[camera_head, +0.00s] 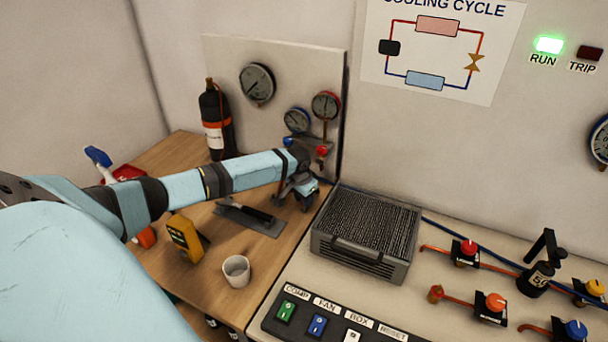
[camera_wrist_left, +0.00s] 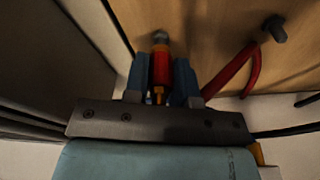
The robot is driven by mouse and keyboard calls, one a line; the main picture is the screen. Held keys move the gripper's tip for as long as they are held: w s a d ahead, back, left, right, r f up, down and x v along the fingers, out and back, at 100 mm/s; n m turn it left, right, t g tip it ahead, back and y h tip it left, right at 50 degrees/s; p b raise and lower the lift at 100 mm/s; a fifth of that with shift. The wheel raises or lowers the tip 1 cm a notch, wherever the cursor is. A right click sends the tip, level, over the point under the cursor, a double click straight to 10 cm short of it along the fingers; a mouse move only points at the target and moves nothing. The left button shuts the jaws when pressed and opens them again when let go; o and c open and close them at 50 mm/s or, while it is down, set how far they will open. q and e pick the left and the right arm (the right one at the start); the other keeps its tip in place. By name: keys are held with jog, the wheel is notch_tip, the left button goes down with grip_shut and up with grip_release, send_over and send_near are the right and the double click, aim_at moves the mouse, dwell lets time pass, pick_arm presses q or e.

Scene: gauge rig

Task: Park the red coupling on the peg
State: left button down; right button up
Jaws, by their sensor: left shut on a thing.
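My left gripper (camera_head: 297,200) is at the wooden bench's back right, below the gauge board. In the left wrist view its two blue fingers (camera_wrist_left: 163,82) are shut on the red coupling (camera_wrist_left: 161,66), which has orange and brassy parts. A round grey end (camera_wrist_left: 160,36) shows just beyond the coupling, in line with it; I cannot tell whether it is the peg or whether they touch. A second grey stub (camera_wrist_left: 275,28) stands to the right, with a red hose (camera_wrist_left: 236,77) running close to it. In the head view the coupling is hidden by the gripper. My right gripper is not in view.
The gauge board (camera_head: 225,60) stands behind, with the manifold's red knob (camera_head: 322,150) close above my wrist. A grey ribbed box (camera_head: 362,264) stands right of the gripper. A white cup (camera_head: 236,271), yellow meter (camera_head: 184,238) and black-handled flat tool (camera_head: 246,214) lie nearer on the bench.

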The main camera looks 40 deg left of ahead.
pick_arm(q)
jog(key=shift+f, duration=0.65)
jog(key=shift+f, duration=0.15)
dwell(0.4)
jog(key=c, duration=0.5)
grip_release()
jog(key=shift+c, duration=0.2)
notch_tip(320, 180, up, 14)
jog(key=s, duration=0.2)
jog(key=shift+f+b, duration=0.15)
jog(key=shift+b, duration=0.2)
